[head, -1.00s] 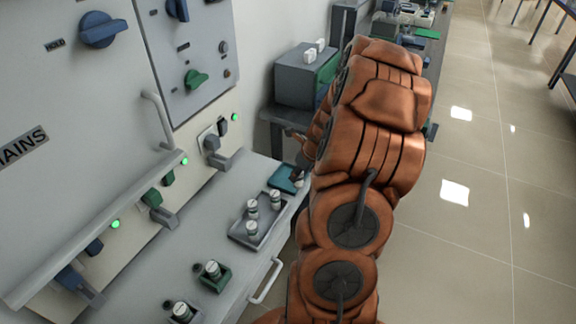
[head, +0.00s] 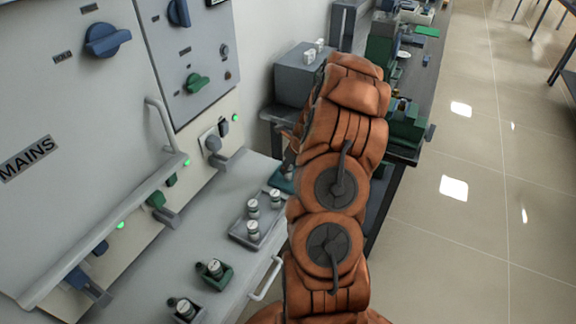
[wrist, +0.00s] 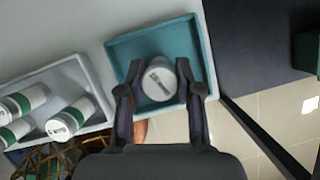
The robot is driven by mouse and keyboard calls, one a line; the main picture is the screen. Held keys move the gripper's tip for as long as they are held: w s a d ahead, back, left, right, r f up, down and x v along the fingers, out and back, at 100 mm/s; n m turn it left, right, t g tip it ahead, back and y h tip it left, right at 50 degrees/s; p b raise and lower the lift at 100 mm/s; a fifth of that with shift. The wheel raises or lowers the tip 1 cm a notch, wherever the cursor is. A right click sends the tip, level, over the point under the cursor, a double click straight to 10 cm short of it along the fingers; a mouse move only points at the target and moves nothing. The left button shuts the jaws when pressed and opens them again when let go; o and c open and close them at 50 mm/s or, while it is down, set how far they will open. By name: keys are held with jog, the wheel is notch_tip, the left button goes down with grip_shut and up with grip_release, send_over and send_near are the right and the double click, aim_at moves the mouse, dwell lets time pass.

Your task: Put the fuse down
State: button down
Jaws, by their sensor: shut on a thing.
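My gripper (wrist: 160,92) is shut on a white fuse (wrist: 158,80), with one finger on each side of it. The fuse is seen end-on in the wrist view, within the outline of a teal tray (wrist: 121,50). I cannot tell whether its lower end touches the tray floor. In the head view the teal tray (head: 279,183) sits at the far end of the grey bench, partly covered by my arm and gripper. The held fuse is hidden there.
A grey tray (head: 238,237) with three white-and-green fuses (head: 253,230) stands beside the teal tray. Two fuse holders, one green (head: 216,280), stand nearer on the bench. The MAINS panel (head: 60,110) rises at left. A bench handle (head: 266,280) juts out.

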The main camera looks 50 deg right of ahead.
jog(key=shift+f, duration=0.15)
jog(key=shift+f, duration=0.1)
jog(key=c, duration=0.8)
grip_release()
